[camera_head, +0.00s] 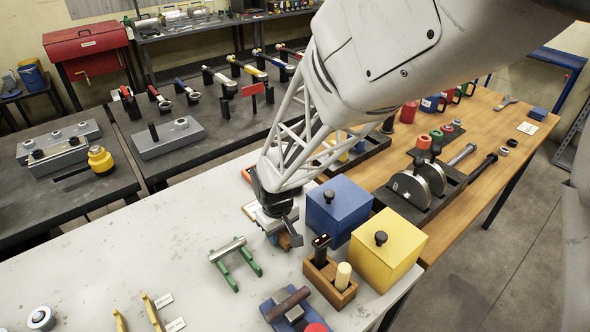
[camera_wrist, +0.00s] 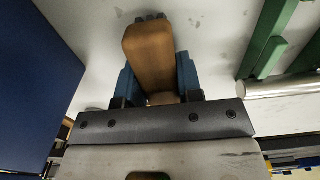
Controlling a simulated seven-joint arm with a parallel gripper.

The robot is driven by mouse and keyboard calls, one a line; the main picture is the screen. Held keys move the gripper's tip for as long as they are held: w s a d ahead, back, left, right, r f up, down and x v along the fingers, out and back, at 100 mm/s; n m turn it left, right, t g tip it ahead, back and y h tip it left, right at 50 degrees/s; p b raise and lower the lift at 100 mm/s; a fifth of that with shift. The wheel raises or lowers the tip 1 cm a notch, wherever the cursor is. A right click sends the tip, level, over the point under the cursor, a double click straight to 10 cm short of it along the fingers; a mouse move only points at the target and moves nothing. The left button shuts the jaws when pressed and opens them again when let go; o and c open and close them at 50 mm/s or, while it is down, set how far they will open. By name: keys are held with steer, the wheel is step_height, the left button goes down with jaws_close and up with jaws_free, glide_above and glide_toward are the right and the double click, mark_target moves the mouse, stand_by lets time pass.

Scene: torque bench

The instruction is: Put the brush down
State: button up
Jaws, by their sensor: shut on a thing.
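The brush is a brown wooden block with dark bristle tufts at its far end, seen in the wrist view (camera_wrist: 150,50). My gripper (camera_wrist: 155,78) is shut on it, with a blue finger on each side. In the head view my gripper (camera_head: 283,226) is low over the pale table (camera_head: 130,255), left of the blue box. There only a small brown part of the brush (camera_head: 290,241) shows below the fingers. I cannot tell whether the brush touches the table.
A blue lidded box (camera_head: 335,208) and a yellow one (camera_head: 386,250) stand to the right. A wooden holder (camera_head: 330,286) with two upright handles is in front. A metal rod on green supports (camera_head: 233,258) lies to the left. Bare table extends further left.

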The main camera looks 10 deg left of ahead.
steer(key=shift+f, duration=0.35)
steer(key=shift+f, duration=0.1)
steer(key=o, duration=0.9)
steer(key=shift+o, duration=0.2)
step_height(320, 180, up, 12)
stand_by(0.8)
